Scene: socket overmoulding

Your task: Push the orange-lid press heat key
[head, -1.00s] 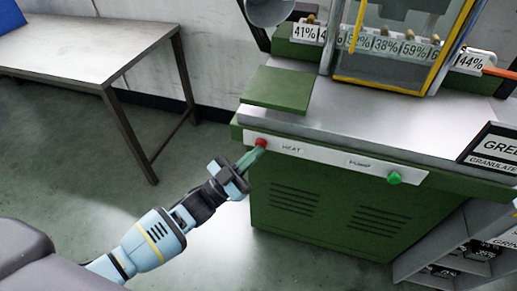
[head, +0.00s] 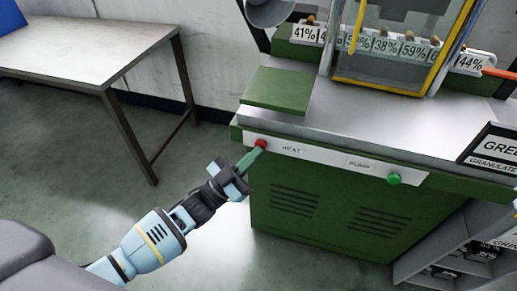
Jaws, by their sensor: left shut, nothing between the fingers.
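The red heat key (head: 261,143) sits on the white strip (head: 326,159) along the front of the green press (head: 330,205), left of the printed word HEAT. My left gripper (head: 257,151) is shut and empty, its greenish fingertips just below and left of the red key. Whether the tips touch the key or are slightly apart cannot be told. A green key (head: 394,179) labelled PUMP is further right on the same strip. No orange lid shows clearly; an orange bar (head: 499,73) is at the right edge. My right gripper is not in view.
A metal table (head: 90,45) with a blue item stands at the back left. A yellow-framed guard (head: 385,85) and percent labels are on top of the press. A GRANULATE sign (head: 492,148) and grey shelf (head: 440,262) are at the right. Floor left of the press is clear.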

